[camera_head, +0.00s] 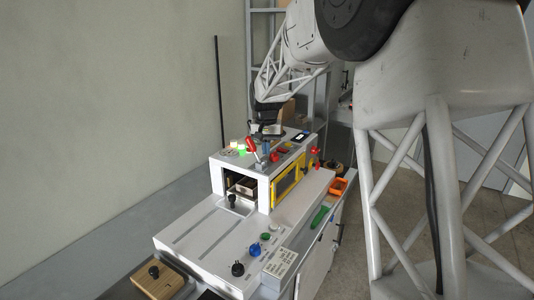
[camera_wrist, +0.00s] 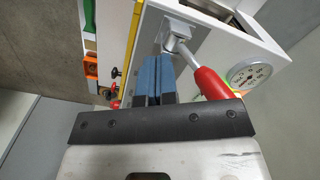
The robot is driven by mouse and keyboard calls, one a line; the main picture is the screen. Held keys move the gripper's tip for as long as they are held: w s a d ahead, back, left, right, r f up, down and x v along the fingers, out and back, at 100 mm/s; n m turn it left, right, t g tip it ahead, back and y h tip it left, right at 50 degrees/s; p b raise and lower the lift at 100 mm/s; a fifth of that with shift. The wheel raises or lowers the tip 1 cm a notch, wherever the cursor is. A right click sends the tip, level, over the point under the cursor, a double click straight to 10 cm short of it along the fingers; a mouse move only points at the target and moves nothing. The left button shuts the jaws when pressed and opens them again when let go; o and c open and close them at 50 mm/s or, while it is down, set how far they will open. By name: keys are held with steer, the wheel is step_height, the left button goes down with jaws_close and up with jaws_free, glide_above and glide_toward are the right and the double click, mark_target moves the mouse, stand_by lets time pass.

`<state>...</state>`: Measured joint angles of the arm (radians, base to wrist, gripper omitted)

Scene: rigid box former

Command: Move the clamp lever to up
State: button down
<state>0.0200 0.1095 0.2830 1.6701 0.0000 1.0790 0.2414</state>
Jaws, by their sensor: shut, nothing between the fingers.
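The clamp lever has a red handle (camera_head: 251,145) and stands on top of the white box-forming machine (camera_head: 232,165). In the head view the handle leans, with its red end toward the upper left. In the wrist view the red handle (camera_wrist: 210,84) runs down and right from a metal pivot block (camera_wrist: 176,36). My gripper (camera_head: 265,148) is over the machine top, right beside the lever. Its blue fingers (camera_wrist: 157,66) are shut together and empty, just left of the handle. I cannot tell whether they touch the lever.
A round gauge (camera_wrist: 248,74) stands right of the handle. Lit lamps (camera_head: 238,147) are left of the lever. A yellow-framed window (camera_head: 287,184), red knob (camera_head: 315,153) and orange bin (camera_head: 339,187) are to the right. The front deck (camera_head: 200,235) has several knobs.

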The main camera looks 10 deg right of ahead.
steer(key=shift+r, duration=0.15)
step_height(320, 180, up, 8)
stand_by(1.0)
steer(key=s+r+n+t, duration=0.1)
steer(key=s+r, duration=0.1)
steer(key=s, duration=2.2)
steer(key=s+f+n, duration=0.1)
steer(key=s+f, duration=0.3)
steer(key=s, duration=0.8)
steer(key=s+a+f+t, duration=0.1)
steer(key=s+f, duration=0.4)
steer(key=s, duration=0.8)
steer(key=shift+n+t, duration=0.3)
steer(key=shift+n, duration=0.1)
